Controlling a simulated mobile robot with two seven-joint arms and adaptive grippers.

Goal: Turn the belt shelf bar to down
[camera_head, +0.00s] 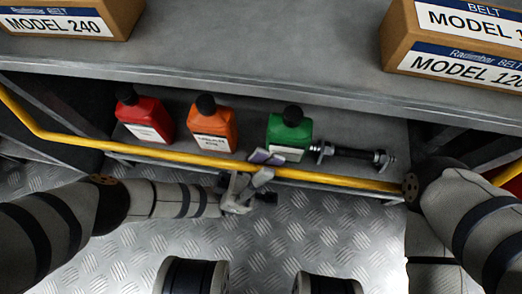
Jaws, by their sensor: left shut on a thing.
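The belt shelf bar (170,156) is a long yellow bar running across the front of the lower shelf. It bends up toward the upper left, and its right end passes near my right arm. My left gripper (264,166) is shut on the bar near its middle, with one finger above it and one below. The bar sits at about the height of the shelf's front edge, in front of the bottles. My right arm is at the right, but its gripper is not in view.
On the lower shelf stand a red bottle (146,118), an orange bottle (212,127) and a green bottle (289,136). A metal bolt-like part (350,154) lies right of them. Cardboard boxes (68,20) (457,50) sit on the upper shelf. Tread-plate floor (330,235) lies below.

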